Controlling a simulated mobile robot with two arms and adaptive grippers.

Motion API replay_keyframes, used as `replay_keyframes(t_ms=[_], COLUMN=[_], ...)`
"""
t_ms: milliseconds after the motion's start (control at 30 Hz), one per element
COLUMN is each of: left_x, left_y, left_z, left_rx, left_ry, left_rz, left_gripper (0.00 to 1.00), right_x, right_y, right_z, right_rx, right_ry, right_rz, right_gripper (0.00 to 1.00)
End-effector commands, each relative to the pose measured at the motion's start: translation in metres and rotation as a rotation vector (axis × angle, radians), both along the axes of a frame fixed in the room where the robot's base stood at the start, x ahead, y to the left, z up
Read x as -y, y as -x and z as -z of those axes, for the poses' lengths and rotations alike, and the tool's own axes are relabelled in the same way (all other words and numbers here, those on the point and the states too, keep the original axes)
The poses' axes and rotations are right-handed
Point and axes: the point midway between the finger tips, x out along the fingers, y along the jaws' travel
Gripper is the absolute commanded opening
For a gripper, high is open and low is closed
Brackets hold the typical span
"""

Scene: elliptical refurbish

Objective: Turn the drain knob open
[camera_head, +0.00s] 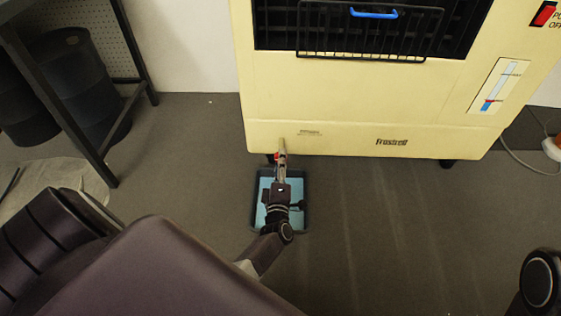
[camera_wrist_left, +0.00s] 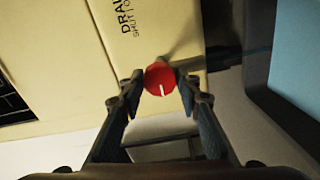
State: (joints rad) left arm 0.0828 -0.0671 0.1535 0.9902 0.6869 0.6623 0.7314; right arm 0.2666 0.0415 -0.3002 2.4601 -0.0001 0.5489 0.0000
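The drain knob is round and red with a white mark; it shows in the left wrist view (camera_wrist_left: 160,79), between my left fingertips. The mark runs down and slightly right in that view. Only a bit of red shows in the head view, at the cream machine's (camera_head: 350,110) lower front edge. My left gripper (camera_head: 280,150) reaches this edge. In the wrist view, the left gripper (camera_wrist_left: 161,82) has one finger against each side of the knob and appears shut on it. A partly cut-off drain label (camera_wrist_left: 130,15) is printed beside the knob. My right gripper is out of view.
A dark-rimmed tray with a light blue inside (camera_head: 259,215) lies on the floor under my left gripper. A dark table frame (camera_head: 62,105) and dark barrels (camera_head: 72,75) stand at left. A cable (camera_head: 520,165) lies at right. The floor right of the tray is clear.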

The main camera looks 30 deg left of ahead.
Motion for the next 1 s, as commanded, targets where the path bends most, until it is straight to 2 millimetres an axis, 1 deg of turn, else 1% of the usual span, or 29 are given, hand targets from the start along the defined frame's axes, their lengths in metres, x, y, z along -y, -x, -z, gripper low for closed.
replay_keyframes(t_ms=[33, 133, 167, 633, 767, 1000], left_x=[0.001, 0.001, 0.001, 0.0, 0.0, 0.0], left_y=[0.001, 0.001, 0.001, 0.0, 0.0, 0.0], left_z=[0.002, 0.002, 0.002, 0.0, -0.002, -0.002], left_rx=[-0.003, -0.003, -0.003, -0.017, -0.069, -0.243], left_ry=[0.003, 0.002, 0.002, -0.025, -0.113, -0.394], left_rz=[0.0, 0.0, -0.001, 0.0, 0.0, 0.0], left_gripper=[0.36, 0.47, 0.49, 0.49, 0.49, 0.49], right_x=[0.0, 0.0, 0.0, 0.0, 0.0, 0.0], right_y=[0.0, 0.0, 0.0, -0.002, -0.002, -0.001], right_z=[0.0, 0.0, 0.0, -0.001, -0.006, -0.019], right_rx=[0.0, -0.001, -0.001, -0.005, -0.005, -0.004], right_ry=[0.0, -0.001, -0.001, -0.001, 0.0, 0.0], right_rz=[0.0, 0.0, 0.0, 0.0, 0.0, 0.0], right_gripper=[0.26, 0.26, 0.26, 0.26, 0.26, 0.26])
